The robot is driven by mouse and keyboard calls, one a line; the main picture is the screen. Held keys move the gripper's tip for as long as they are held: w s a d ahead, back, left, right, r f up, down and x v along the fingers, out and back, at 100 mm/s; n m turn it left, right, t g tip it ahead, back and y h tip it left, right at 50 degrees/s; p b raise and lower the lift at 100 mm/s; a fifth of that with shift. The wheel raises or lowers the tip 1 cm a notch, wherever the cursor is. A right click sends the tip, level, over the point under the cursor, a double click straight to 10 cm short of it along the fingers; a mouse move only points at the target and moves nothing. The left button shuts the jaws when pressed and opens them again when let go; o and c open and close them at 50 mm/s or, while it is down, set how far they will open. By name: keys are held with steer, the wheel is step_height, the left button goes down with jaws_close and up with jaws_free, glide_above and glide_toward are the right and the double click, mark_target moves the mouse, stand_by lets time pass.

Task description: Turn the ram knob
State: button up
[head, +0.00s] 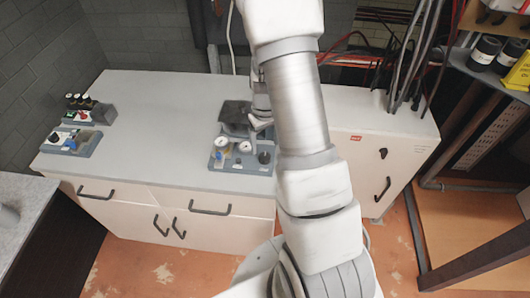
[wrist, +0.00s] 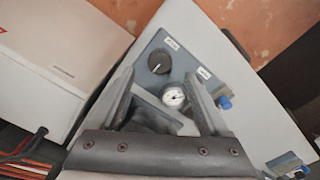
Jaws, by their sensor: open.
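A black round knob (wrist: 160,61) with a white pointer mark sits on a blue-grey panel (wrist: 150,43) in the wrist view. A small label beside it is too small to read surely, so I cannot confirm it is the ram knob. It also shows in the head view (head: 264,158), at the right end of the panel on the white cabinet. The gap in depth is unclear. In the head view my gripper is partly hidden by my arm.
A white gauge (wrist: 172,97) and a blue knob (wrist: 224,103) are close to the black knob. Another control unit (head: 72,140) stands at the cabinet's left end. The middle of the cabinet top (head: 155,125) is clear. Cables (head: 405,60) hang at the right.

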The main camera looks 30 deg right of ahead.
mark_target(265, 156)
steer(key=shift+f, duration=2.8)
jaws_close()
